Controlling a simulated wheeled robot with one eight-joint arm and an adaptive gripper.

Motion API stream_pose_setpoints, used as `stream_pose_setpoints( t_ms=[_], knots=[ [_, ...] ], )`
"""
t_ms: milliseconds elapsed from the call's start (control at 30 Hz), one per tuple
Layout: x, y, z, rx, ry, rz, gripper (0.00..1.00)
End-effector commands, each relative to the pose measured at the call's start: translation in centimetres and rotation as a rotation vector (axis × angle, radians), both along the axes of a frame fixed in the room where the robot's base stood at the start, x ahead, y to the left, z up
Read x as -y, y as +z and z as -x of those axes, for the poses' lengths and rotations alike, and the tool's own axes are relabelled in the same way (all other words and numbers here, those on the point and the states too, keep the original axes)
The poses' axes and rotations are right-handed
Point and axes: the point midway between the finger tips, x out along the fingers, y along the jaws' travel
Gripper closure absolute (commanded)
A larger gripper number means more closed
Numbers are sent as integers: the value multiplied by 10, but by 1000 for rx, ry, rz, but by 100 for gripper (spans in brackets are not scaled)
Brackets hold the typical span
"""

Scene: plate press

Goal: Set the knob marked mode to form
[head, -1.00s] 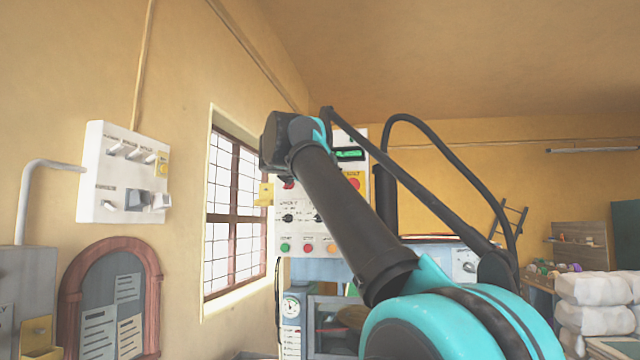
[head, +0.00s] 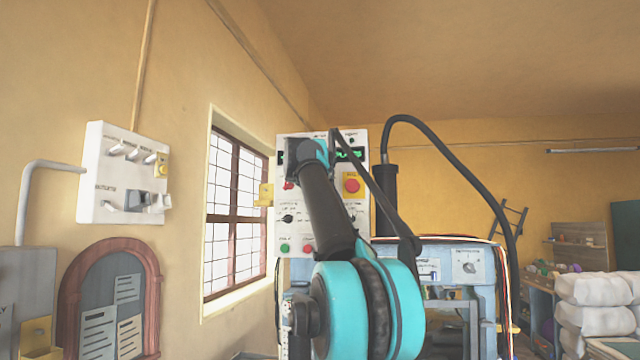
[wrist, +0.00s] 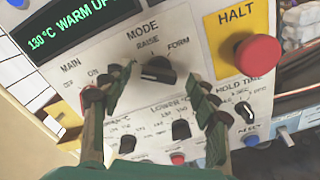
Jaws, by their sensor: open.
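The black knob marked MODE (wrist: 158,70) is on the tilted light panel, with RAISE and FORM printed above it. I cannot tell for sure which word its pointer faces. My gripper (wrist: 160,90) is open in the wrist view, one finger low on each side of the knob. In the head view my arm hides the knob and the gripper. The panel (head: 358,216) shows there around my arm.
A red HALT button (wrist: 258,57) stands out to the right of the knob. A red MAIN switch (wrist: 94,94) is by my left finger. The HOLD TIME knob (wrist: 245,111) is by my right finger. The green display (wrist: 66,32) reads 130 °C WARM UP. Smaller knobs sit below.

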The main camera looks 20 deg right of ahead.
Motion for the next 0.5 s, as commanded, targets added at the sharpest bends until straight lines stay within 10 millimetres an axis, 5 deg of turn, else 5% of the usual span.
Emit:
stream_pose_setpoints(
  t_ms=[500],
  knots=[
    [9,0,-14,0,0,0,40]
  ],
)
